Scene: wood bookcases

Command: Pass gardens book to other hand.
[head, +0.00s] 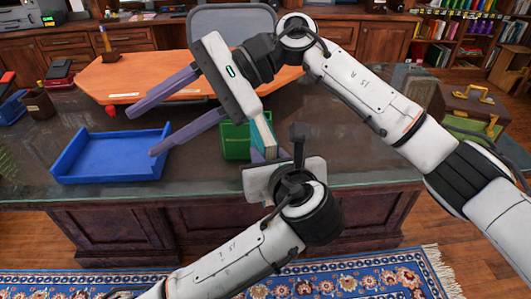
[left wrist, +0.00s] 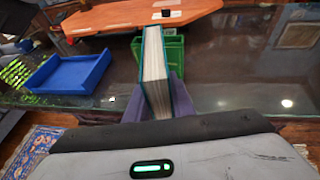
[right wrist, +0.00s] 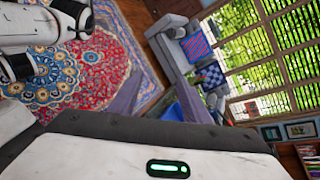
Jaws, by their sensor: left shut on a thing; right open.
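The gardens book (head: 262,134) has a teal cover; its title cannot be read. My left gripper (head: 259,153) is shut on it and holds it upright above the desk. In the left wrist view, the book (left wrist: 155,70) shows its pale page edges between the purple fingers. My right gripper (head: 141,132) is open and empty, its fingers spread above the desk, up and left of the book. The book lies outside its fingers, near the right hand's body. In the right wrist view, no book shows between the fingers (right wrist: 157,78).
The dark glossy desk (head: 340,150) carries a blue tray (head: 70,172) at left and a green basket (head: 235,142) behind the book. An orange board (head: 110,82) lies beyond, with a grey chair (head: 235,20) behind. A brown case (head: 470,108) stands at right.

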